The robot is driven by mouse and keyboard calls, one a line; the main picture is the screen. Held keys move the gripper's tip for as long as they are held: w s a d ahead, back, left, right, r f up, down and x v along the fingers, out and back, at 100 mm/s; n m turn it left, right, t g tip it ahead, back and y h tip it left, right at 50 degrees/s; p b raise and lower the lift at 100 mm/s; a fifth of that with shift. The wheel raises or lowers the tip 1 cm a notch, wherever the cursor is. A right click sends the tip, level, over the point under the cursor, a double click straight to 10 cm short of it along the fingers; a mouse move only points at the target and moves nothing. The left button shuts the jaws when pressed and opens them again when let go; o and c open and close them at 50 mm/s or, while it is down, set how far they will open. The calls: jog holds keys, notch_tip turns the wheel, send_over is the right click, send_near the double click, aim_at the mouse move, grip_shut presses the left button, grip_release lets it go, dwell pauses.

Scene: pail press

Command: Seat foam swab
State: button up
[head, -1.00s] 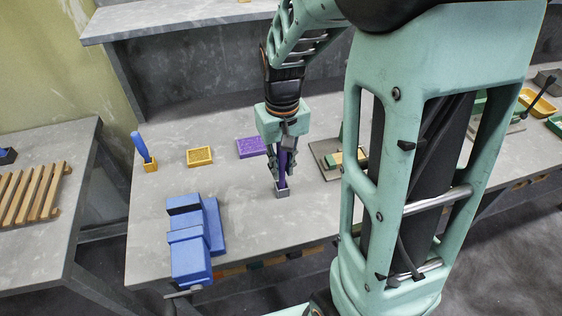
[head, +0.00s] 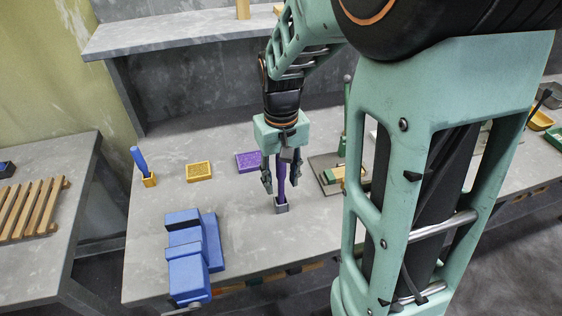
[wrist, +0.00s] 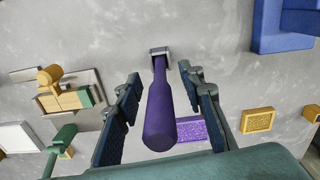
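A purple-handled tool, apparently the swab (head: 281,178), stands upright with its lower end in a small grey square holder (head: 281,206) on the grey bench. Its head is hidden inside the holder. In the wrist view the purple handle (wrist: 160,115) runs from the grey holder (wrist: 160,51) towards the camera. My gripper (head: 281,188) is open above the holder. Its two fingers (wrist: 160,76) stand on either side of the handle, with a visible gap on both sides.
A blue vise (head: 187,250) stands at the front left. A blue-handled tool (head: 140,160) sits in a yellow holder (head: 149,180). A yellow tray (head: 198,171) and a purple tray (head: 247,161) lie behind. A green-and-wood fixture (head: 332,175) is at right.

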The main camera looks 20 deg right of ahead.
notch_tip(320, 180, up, 11)
jog(key=shift+f, duration=0.1)
dwell(0.3)
